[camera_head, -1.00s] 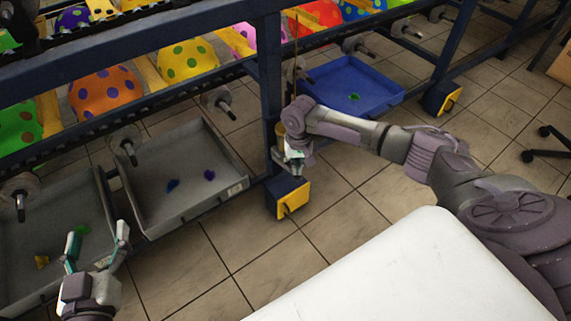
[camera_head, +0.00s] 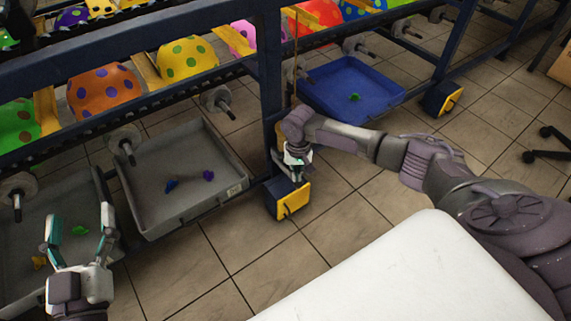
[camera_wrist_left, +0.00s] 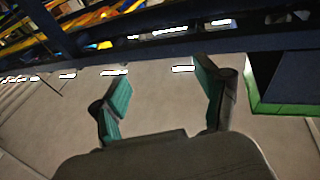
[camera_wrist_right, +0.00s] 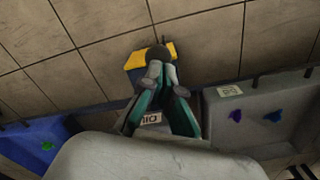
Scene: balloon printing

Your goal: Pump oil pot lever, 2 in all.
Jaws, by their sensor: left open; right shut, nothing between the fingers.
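My right gripper (camera_head: 295,166) is shut and empty, low in front of the dark blue frame post. It is right above a blue and yellow box at the post's foot (camera_head: 290,199). In the right wrist view the closed fingers (camera_wrist_right: 158,75) overlap a round dark knob (camera_wrist_right: 160,54), apparently the oil pot lever's end; contact cannot be told. A white label (camera_wrist_right: 151,118) shows beneath the fingers; the pot itself is mostly hidden by my arm. My left gripper (camera_head: 80,232) is open and empty over the left grey tray; its fingers also show in the left wrist view (camera_wrist_left: 165,90).
A grey tray (camera_head: 215,150) with small coloured scraps stands left of the post. A blue tray (camera_head: 375,105) is to its right. Spotted balloons (camera_head: 188,60) line the rack above. A white surface (camera_head: 400,275) is at front right; the tiled floor between is clear.

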